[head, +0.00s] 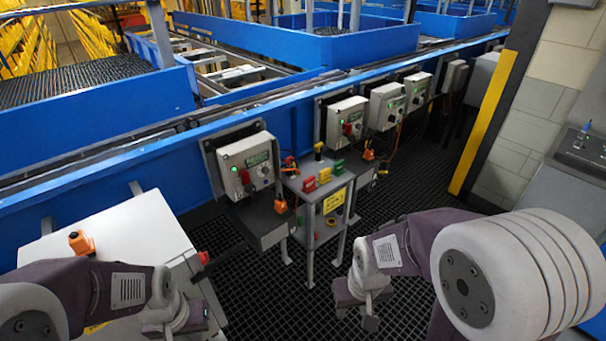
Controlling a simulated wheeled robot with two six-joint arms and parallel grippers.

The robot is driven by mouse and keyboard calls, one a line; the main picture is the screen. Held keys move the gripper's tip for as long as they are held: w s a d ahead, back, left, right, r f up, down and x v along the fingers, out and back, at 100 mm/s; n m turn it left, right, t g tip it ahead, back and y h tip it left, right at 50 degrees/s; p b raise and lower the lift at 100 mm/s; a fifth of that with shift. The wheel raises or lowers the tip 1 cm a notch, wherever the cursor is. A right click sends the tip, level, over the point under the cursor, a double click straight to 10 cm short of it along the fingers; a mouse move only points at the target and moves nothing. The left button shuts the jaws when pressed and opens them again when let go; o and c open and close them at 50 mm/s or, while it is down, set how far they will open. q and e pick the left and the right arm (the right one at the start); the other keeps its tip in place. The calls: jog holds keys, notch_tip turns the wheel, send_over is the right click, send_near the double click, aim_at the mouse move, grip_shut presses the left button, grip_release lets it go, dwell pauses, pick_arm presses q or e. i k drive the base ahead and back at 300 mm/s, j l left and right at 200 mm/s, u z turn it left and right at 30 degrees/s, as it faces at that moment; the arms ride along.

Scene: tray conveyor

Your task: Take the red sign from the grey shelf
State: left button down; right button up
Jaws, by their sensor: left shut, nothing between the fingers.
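The red sign (309,185) stands at the left front of the top of the small grey shelf (311,198), in the middle of the head view. A yellow sign (324,175) and a green sign (338,167) stand in a row to its right. My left gripper (182,318) is shut and empty at the lower left, over the pale cabinet's edge and well apart from the shelf. My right gripper (362,298) hangs below and to the right of the shelf, apart from the red sign. Its fingers are too unclear to tell open from shut.
Grey control boxes (247,165) line the blue conveyor (100,190) behind the shelf. A black and yellow lever (318,150) stands at the shelf's back. A pale cabinet (130,235) is at the left. Dark grating floor (265,300) lies open between my arms.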

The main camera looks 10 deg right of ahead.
aim_at(309, 184)
jog(key=i+l+u, duration=0.85)
jog(key=i+l, duration=0.2)
jog(key=l, duration=0.15)
